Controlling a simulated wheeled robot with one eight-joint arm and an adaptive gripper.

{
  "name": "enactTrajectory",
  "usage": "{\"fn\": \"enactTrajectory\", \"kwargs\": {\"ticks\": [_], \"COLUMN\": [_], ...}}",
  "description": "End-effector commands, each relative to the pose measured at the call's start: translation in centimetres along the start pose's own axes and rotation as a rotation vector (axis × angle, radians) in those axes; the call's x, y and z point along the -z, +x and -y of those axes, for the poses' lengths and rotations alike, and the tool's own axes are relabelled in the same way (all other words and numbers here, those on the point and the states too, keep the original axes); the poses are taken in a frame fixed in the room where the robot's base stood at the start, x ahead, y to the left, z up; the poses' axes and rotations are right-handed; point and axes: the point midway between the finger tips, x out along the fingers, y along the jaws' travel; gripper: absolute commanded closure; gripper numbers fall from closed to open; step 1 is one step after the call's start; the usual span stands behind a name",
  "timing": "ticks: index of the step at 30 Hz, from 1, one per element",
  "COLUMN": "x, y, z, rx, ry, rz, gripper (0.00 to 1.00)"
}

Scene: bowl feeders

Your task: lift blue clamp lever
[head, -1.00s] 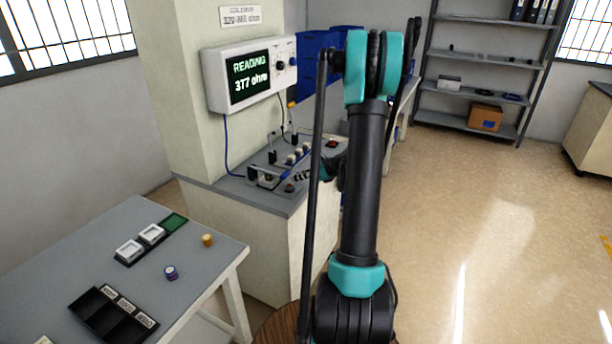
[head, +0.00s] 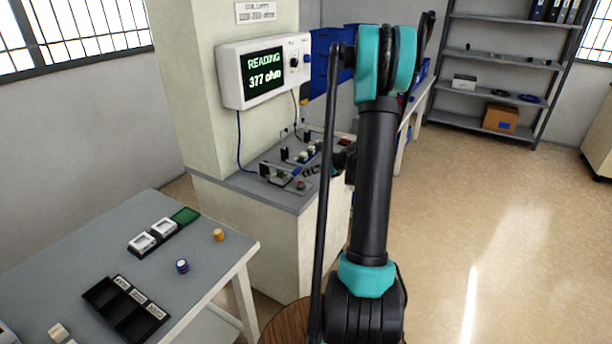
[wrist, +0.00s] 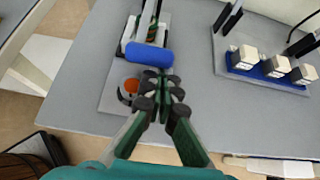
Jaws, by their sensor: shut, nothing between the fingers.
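The blue clamp lever (wrist: 148,55) shows in the wrist view as a thick blue bar across a light-grey clamp fixture (wrist: 118,92). My gripper (wrist: 161,76) is shut and empty, its fingertips just below the right end of the bar. I cannot tell whether they touch it. In the head view the clamp fixture (head: 284,179) stands on the grey-topped counter, and the lever is too small to make out clearly. My gripper (head: 345,158) is partly hidden there behind my arm.
An orange-red button (wrist: 131,86) is beside the fingers. A blue rack with pale blocks (wrist: 272,68) stands to the right. A meter (head: 265,72) reads 377 ohm above the counter (head: 262,198). A side table (head: 75,260) with trays is at left.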

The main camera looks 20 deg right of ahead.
Motion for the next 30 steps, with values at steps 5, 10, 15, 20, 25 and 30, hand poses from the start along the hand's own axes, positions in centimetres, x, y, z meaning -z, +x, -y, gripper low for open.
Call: {"fn": "enactTrajectory", "kwargs": {"ticks": [5,10,15,20,25,30], "x": [-0.5,-1.5,-3.2,-5.6,-8.3,-11.2], "y": [-0.3,-0.8,-1.7,-2.4,-2.9,-3.0], "z": [-0.1,-0.1,-0.1,-0.2,-0.1,-0.1], "rx": [-0.001,-0.001,-0.002,-0.003,-0.003,-0.002], "ry": [0.000,0.000,-0.003,-0.004,-0.006,-0.006], "rz": [-0.027,-0.084,-0.191,-0.328,-0.488,-0.650], "gripper": [1.00,1.00,1.00,1.00,1.00,1.00]}}
